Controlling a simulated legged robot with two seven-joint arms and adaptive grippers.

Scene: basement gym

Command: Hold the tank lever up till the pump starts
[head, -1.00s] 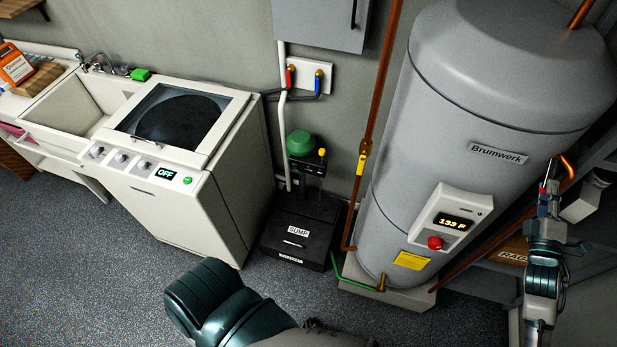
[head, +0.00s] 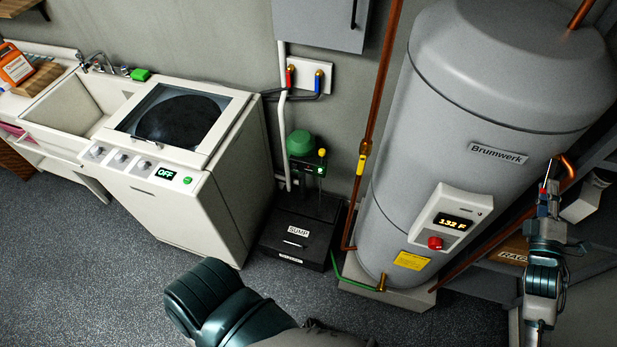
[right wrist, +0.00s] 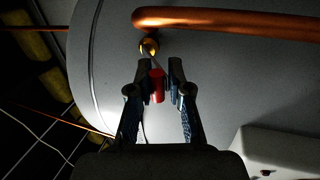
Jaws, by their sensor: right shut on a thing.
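The grey Brumwerk tank (head: 440,160) stands at the right. Its red lever (right wrist: 156,86) sits below a brass fitting and a copper pipe in the right wrist view. My right gripper (right wrist: 158,78) is shut on this lever, with a finger on each side. In the head view my right gripper (head: 546,192) is small at the tank's right side, and the lever's exact tilt is hard to tell. The sump pump (head: 300,145) has a green top and stands over a black pit cover (head: 290,245). A green light glows on it. My left gripper is out of view.
A tank panel (head: 452,221) reads 132 F above a red knob. A white washer (head: 165,195) reading OFF and a sink (head: 70,105) stand at the left. A copper pipe (head: 374,120) runs between pump and tank. The floor (head: 100,270) in front is clear.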

